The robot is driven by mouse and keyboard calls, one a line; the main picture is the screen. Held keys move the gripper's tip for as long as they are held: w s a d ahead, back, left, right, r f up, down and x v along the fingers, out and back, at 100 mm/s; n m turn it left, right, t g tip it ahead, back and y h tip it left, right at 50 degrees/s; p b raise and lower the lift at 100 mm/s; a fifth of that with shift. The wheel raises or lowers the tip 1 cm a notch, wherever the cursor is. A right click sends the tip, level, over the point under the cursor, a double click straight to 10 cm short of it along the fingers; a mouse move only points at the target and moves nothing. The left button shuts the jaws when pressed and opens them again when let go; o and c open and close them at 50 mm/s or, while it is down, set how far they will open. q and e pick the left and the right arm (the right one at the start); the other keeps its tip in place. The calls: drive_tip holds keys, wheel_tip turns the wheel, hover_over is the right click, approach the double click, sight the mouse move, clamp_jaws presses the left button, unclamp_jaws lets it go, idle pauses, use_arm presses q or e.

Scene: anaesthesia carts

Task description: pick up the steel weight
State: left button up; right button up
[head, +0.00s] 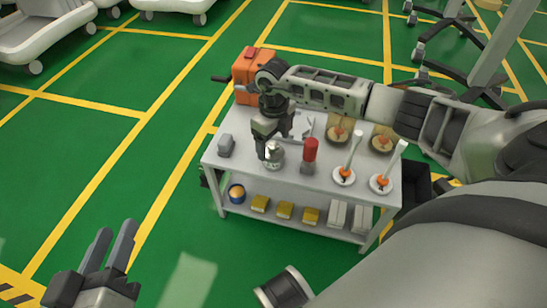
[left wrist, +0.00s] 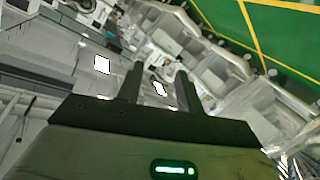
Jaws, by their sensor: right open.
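The steel weight (head: 274,156) looks like a shiny silver cylinder with a narrower top. It stands upright on the near left part of the white cart's top shelf (head: 245,172). My right gripper (head: 271,140) points down right at the weight's top, its jaws open. One finger overlaps the weight's upper left side; I cannot tell whether they touch. My left gripper (head: 117,233) is open and empty above the green floor at lower left. Its two parted fingers also show in the left wrist view (left wrist: 160,85), with nothing between them.
A red-topped cylinder (head: 310,150) stands just right of the weight, and a grey block (head: 226,145) to its left. Two white dishes with upright handles (head: 344,175) stand at right. An orange case (head: 252,68) is at the back. Yellow boxes (head: 285,209) lie on the lower shelf.

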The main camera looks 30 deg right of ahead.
sight(273, 144)
wheel_tip(273, 144, down, 4)
drive_tip(key=shift+a+f+b, duration=0.1)
drive_tip(key=shift+f+b, duration=0.15)
drive_tip(key=shift+b, duration=0.65)
use_arm(q)
drive_tip(key=shift+w+d+r+n+t+h, duration=0.1)
drive_tip(key=shift+d+r+n+t+h, duration=0.15)
drive_tip(key=shift+r+n+t+h, duration=0.35)
drive_tip(key=shift+r, duration=0.1)
use_arm(e)
drive_tip(key=shift+r, duration=0.1)
clamp_jaws()
drive_tip(key=shift+r, duration=0.15)
